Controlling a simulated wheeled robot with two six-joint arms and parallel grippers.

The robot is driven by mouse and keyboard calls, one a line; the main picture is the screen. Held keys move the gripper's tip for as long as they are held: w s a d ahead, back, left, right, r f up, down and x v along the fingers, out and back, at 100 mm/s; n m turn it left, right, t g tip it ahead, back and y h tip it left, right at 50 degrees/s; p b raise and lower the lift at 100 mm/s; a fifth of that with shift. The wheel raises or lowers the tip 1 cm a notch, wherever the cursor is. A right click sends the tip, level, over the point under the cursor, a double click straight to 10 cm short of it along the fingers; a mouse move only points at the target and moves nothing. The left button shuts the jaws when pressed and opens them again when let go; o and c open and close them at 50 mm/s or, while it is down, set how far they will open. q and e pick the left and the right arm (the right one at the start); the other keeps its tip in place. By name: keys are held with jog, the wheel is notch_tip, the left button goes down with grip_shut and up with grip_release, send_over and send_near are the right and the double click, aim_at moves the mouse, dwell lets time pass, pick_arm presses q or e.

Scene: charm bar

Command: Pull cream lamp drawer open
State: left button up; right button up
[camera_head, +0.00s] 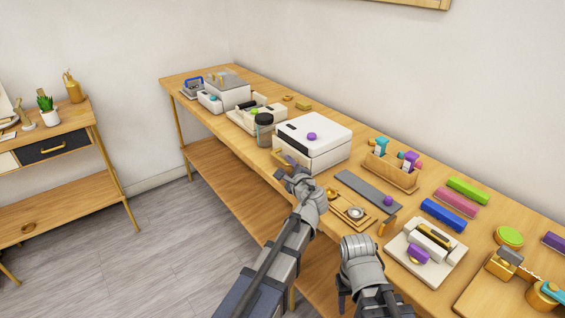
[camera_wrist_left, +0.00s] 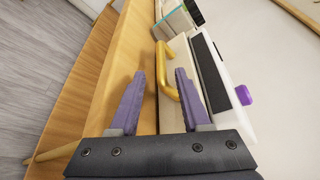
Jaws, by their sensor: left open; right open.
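The cream lamp drawer unit (camera_head: 322,158) is a white box with a purple knob on top, standing on the long wooden table. Its gold handle (camera_wrist_left: 168,72) shows in the left wrist view on the pale front face, and the drawer looks closed. My left gripper (camera_head: 290,170) is at this front. In the left wrist view its purple fingers (camera_wrist_left: 160,78) are open, with the handle between them and nearer the right finger; I cannot tell whether they touch. My right gripper (camera_head: 343,296) is open and empty over the table's front edge, its fingers mostly hidden.
A dark-lidded jar (camera_head: 264,131) stands just left of the unit. A grey strip (camera_head: 366,192) and a wooden tray with a round metal piece (camera_head: 354,213) lie to the right. A wooden caddy (camera_head: 391,173) stands behind them. The floor in front is clear.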

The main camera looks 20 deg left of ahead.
aim_at(282, 162)
pick_arm(q)
jog(key=x, duration=0.5)
jog(key=shift+b, duration=0.4)
jog(key=c, duration=0.7)
jog(key=shift+s, duration=0.1)
grip_shut()
jog(key=shift+s, duration=0.1)
